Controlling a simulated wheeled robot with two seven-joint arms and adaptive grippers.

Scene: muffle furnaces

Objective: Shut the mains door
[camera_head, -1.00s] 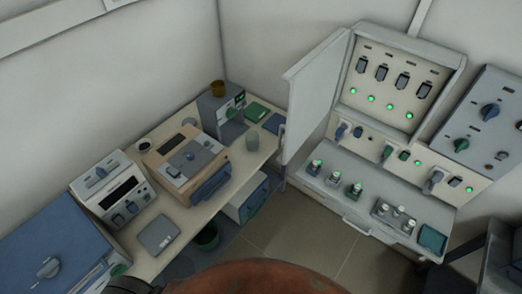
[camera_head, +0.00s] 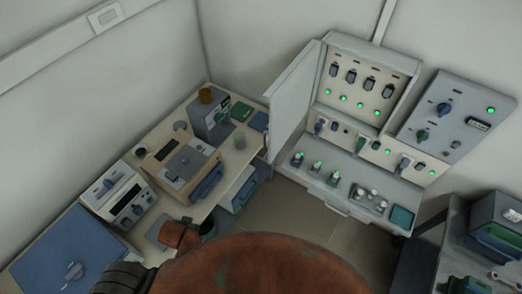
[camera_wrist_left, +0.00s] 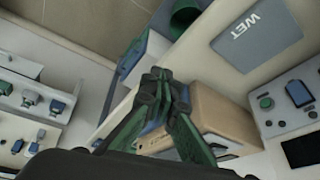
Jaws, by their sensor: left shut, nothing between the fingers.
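The mains door (camera_head: 296,102) is a pale grey panel hinged on the left side of the mains cabinet (camera_head: 401,85). It stands wide open, swung out to the left, in the head view. Inside the cabinet are a row of dark breakers (camera_head: 351,76) and several lit green lamps. My left gripper (camera_wrist_left: 163,80) shows in the wrist view with its green and dark fingers together and nothing between them. It is over the left bench, apart from the door. In the head view only part of my left arm shows at the lower left. My right gripper is not in view.
A tan-sided device (camera_head: 181,164), a white meter box (camera_head: 116,196) and a blue box (camera_head: 66,248) stand along the left bench. A grey panel with knobs (camera_head: 455,115) is right of the cabinet. A ledge with plugs and small fittings lies below it. Floor shows between the benches.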

